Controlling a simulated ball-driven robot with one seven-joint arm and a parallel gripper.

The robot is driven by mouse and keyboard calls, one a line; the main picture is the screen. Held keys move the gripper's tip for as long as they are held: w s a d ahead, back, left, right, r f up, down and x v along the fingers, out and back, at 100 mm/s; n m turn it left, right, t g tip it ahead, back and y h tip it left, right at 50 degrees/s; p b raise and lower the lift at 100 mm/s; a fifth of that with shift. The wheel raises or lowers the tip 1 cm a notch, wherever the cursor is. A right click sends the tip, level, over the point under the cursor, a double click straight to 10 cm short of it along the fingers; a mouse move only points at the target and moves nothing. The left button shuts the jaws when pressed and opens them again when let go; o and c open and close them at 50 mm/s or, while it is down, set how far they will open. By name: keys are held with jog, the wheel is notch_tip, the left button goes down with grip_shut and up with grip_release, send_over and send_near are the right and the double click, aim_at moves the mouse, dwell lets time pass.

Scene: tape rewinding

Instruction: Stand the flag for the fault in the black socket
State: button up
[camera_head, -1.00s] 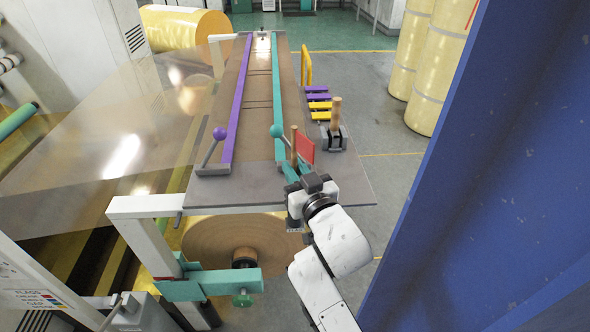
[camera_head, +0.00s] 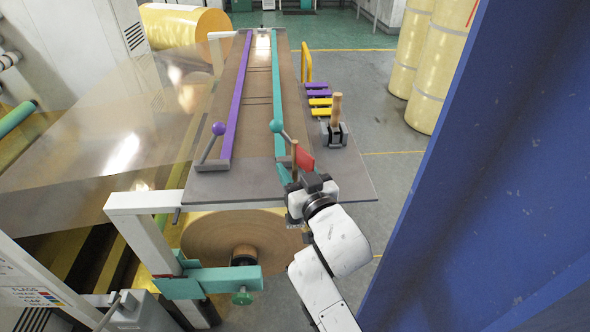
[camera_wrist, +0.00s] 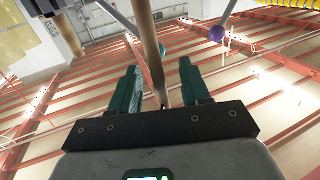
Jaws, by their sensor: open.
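A red flag (camera_head: 304,158) on a wooden stick (camera_head: 294,157) stands, slightly tilted, at the near end of the table, just beyond my gripper. My gripper (camera_wrist: 160,88) is open. In the wrist view the stick (camera_wrist: 150,45) rises between its two teal fingers, with the red cloth (camera_wrist: 135,58) seen edge-on. Gaps show beside the stick, and its lower end is hidden by the gripper. A black block (camera_head: 334,136) with an upright wooden handle (camera_head: 336,107) stands to the right. I cannot tell for sure which thing is the black socket.
Two levers, one with a purple knob (camera_head: 218,128) and one with a teal knob (camera_head: 276,126), stand left of the flag. Purple and yellow strips (camera_head: 318,94) lie beyond the black block. A large blue panel (camera_head: 490,180) closes off the right side.

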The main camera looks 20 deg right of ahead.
jog(key=s+b, duration=0.1)
jog(key=s, duration=1)
jog(key=shift+b, duration=0.35)
jog(key=shift+w, duration=0.1)
dwell(0.4)
